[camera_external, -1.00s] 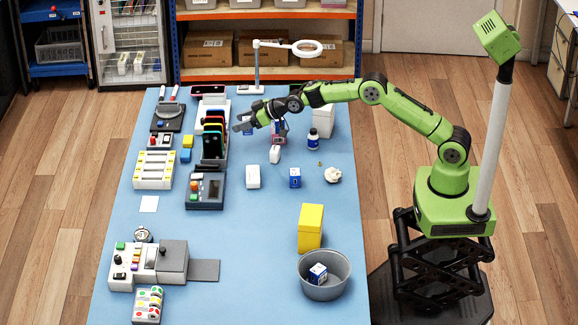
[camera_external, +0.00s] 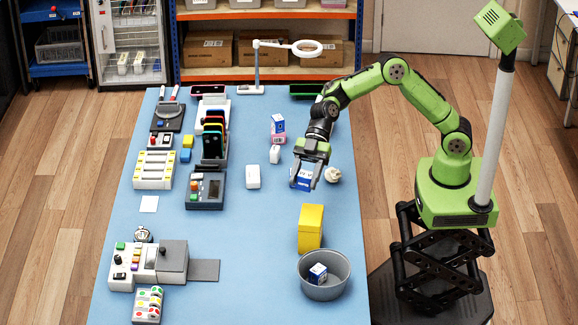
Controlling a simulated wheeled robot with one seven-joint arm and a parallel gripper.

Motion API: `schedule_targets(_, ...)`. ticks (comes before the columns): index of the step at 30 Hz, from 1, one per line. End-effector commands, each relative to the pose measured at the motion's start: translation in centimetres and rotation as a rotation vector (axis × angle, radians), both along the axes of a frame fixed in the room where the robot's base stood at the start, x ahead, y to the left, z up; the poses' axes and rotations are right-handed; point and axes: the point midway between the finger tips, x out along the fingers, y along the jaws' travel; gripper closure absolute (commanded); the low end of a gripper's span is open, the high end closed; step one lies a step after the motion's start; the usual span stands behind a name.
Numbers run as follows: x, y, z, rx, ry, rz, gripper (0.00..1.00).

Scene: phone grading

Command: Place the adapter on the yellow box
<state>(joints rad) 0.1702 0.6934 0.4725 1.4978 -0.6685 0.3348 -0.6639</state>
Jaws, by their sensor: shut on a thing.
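The yellow box (camera_external: 311,228) stands upright on the right part of the blue table, just behind a grey bin, with its top bare. My gripper (camera_external: 306,180) points down above the table, behind the yellow box and apart from it. It is shut on a small blue-and-white thing (camera_external: 300,181), partly hidden by the fingers. I cannot tell whether this is the adapter, or how much of the blue is a small box standing behind it. A small white block (camera_external: 253,177) lies on the table left of my gripper.
The grey round bin (camera_external: 325,289), holding a blue-and-white box, stands in front of the yellow box. A crumpled white thing (camera_external: 333,175) lies right of my gripper. A pink-and-blue carton (camera_external: 278,128) stands farther back. The table left of the yellow box is clear.

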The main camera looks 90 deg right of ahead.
Motion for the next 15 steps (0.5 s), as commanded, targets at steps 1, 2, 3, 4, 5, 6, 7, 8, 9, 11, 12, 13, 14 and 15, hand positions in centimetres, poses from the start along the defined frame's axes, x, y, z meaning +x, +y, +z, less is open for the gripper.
schedule_targets(1, -0.8, 0.6, 0.4, -0.001, -0.001, 0.03, 0.89)
schedule_targets(2, -1.2, 0.9, 0.5, -0.001, 0.0, 0.046, 0.89)
schedule_targets(3, -1.6, 1.1, 0.6, 0.0, 0.001, 0.056, 0.89)
schedule_targets(4, -1.7, 1.2, 0.5, 0.001, 0.004, 0.054, 0.89)
schedule_targets(5, -1.8, 1.3, 0.4, 0.002, 0.01, 0.044, 0.89)
schedule_targets(6, -1.9, 1.2, 0.2, 0.009, 0.021, 0.021, 0.89)
schedule_targets(7, -1.8, 1.1, 0.1, 0.015, 0.03, -0.001, 0.89)
schedule_targets(8, -1.8, 1.0, 0.1, 0.021, 0.041, -0.021, 0.89)
schedule_targets(9, -1.8, 0.9, 0.2, 0.033, 0.052, -0.045, 0.89)
schedule_targets(11, -1.8, 0.7, 0.2, 0.044, 0.067, -0.069, 0.89)
schedule_targets(12, -1.8, 0.7, 0.0, 0.05, 0.073, -0.078, 0.89)
schedule_targets(13, -1.8, 0.6, -0.3, 0.052, 0.077, -0.083, 0.89)
schedule_targets(14, -1.8, 0.6, -0.7, 0.052, 0.078, -0.083, 0.89)
schedule_targets(15, -1.8, 0.6, -1.5, 0.053, 0.08, -0.084, 0.89)
